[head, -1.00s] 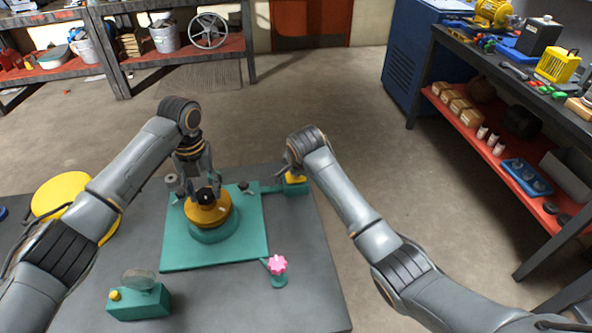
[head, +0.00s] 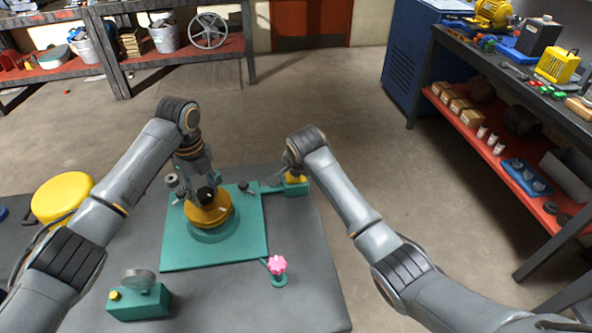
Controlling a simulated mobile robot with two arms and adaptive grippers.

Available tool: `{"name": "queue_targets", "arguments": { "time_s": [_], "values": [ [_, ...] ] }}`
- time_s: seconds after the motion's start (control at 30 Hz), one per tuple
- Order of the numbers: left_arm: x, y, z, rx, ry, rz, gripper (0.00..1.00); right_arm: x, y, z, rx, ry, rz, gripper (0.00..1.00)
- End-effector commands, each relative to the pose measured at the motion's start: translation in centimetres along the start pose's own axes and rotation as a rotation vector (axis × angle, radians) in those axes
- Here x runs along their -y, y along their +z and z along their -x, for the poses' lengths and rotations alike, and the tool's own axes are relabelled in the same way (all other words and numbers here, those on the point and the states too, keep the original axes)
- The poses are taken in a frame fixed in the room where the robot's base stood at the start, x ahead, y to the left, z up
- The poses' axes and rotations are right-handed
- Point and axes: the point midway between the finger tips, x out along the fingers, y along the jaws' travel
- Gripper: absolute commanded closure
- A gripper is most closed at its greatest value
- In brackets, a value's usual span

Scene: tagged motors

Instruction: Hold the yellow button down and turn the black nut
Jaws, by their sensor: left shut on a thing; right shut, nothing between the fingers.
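The black nut (head: 207,194) sits on top of a round yellow disc (head: 208,211), which rests on a teal base on the teal plate. My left gripper (head: 203,190) comes down from above and is shut on the nut, partly hiding it. The yellow button (head: 296,180) is on a small teal box (head: 297,190) at the plate's upper right. My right gripper (head: 291,171) is shut and empty, with its tips down at the button. Whether the button is fully pressed is too small to tell.
A second teal box (head: 148,304) with a small yellow button and a round grey disc stands at the lower left. A pink knob (head: 277,264) on a teal stand is near the plate's lower right corner. A yellow round stool-like disc (head: 63,194) lies at the left.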

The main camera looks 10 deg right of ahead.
Motion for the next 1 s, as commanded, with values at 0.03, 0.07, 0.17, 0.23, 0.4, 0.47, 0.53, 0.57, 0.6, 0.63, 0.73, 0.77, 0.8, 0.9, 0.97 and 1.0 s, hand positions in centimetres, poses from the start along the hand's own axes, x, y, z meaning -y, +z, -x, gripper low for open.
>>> {"name": "queue_targets", "arguments": {
  "time_s": [0.03,0.07,0.17,0.23,0.4,0.47,0.53,0.57,0.6,0.63,0.73,0.77,0.8,0.9,0.97,1.0],
  "values": [
    [-0.07,-0.06,-0.21,-0.002,0.003,-0.001,0.81,-0.24,0.22,-0.22,0.005,0.006,0.000,1.00],
    [-0.08,-0.06,-0.22,-0.002,0.003,-0.001,0.81,-0.24,0.22,-0.22,0.004,0.006,0.000,1.00],
    [-0.07,-0.05,-0.20,-0.002,0.003,-0.002,0.38,-0.24,0.22,-0.22,0.004,0.006,0.000,1.00],
    [-0.06,-0.03,-0.17,-0.001,0.003,-0.002,0.25,-0.23,0.22,-0.22,0.004,0.006,0.000,1.00],
    [-0.04,-0.01,-0.11,-0.001,0.002,-0.003,0.25,-0.22,0.21,-0.21,0.004,0.005,0.000,1.00],
    [-0.03,-0.01,-0.10,-0.001,0.001,-0.003,0.25,-0.22,0.20,-0.20,0.004,0.005,0.000,1.00],
    [-0.03,0.00,-0.08,0.000,0.001,-0.008,0.25,-0.22,0.20,-0.20,0.004,0.005,0.000,1.00],
    [-0.03,0.01,-0.07,0.000,0.001,-0.017,0.25,-0.22,0.20,-0.20,0.004,0.005,0.000,1.00],
    [-0.02,0.02,-0.07,0.001,0.001,-0.042,0.25,-0.22,0.20,-0.20,0.004,0.005,0.000,1.00],
    [-0.01,0.03,-0.06,0.001,0.001,-0.069,0.25,-0.22,0.20,-0.20,0.004,0.005,0.000,1.00],
    [0.05,0.04,-0.01,0.001,0.000,-0.203,0.25,-0.22,0.20,-0.20,0.004,0.005,0.000,1.00],
    [0.06,0.04,-0.01,0.002,0.000,-0.247,0.25,-0.22,0.20,-0.20,0.004,0.005,0.000,1.00],
    [0.07,0.05,-0.01,0.002,0.001,-0.304,0.25,-0.22,0.20,-0.20,0.004,0.005,0.000,1.00],
    [0.07,0.03,-0.03,0.001,0.001,-0.448,0.25,-0.22,0.19,-0.19,0.004,0.005,0.000,1.00],
    [0.08,0.03,-0.06,0.001,0.002,-0.532,0.25,-0.22,0.19,-0.19,0.004,0.005,0.000,1.00],
    [0.10,0.04,-0.05,0.001,0.002,-0.589,0.25,-0.21,0.19,-0.19,0.004,0.005,0.000,1.00]
  ]
}}
